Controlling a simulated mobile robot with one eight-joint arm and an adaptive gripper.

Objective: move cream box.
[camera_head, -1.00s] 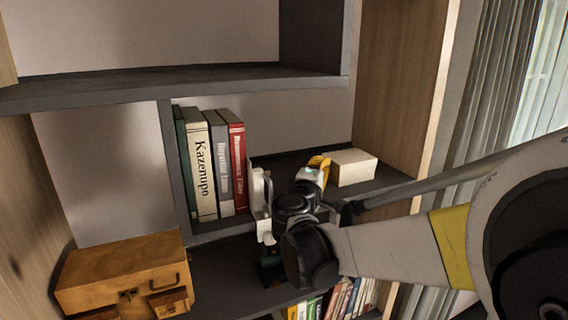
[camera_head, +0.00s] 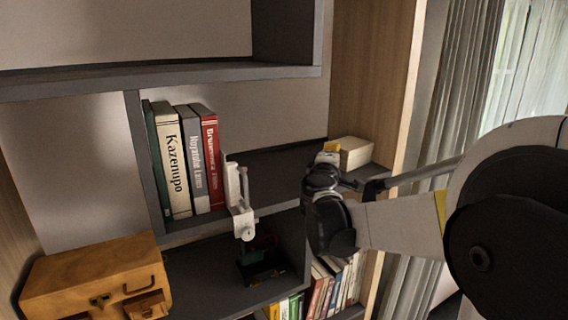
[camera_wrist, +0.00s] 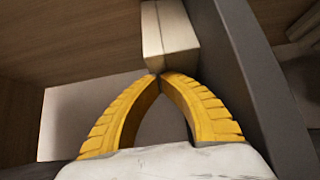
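The cream box (camera_head: 357,152) sits on the middle shelf at the right, near the wooden side panel. It also shows in the wrist view (camera_wrist: 169,32), just beyond my fingertips. My gripper (camera_head: 331,149) is at the box's left side in the head view. In the wrist view its two yellow fingers (camera_wrist: 160,76) meet at their tips, with nothing visible between them. The tips appear close to the near end of the box; I cannot tell whether they touch it.
Several books (camera_head: 186,160) and a white bookend-like object (camera_head: 238,200) stand left on the same shelf. An orange-brown wooden chest (camera_head: 95,275) is at lower left. More books (camera_head: 335,285) stand below. A dark divider and the wooden side panel (camera_head: 372,70) bound the space.

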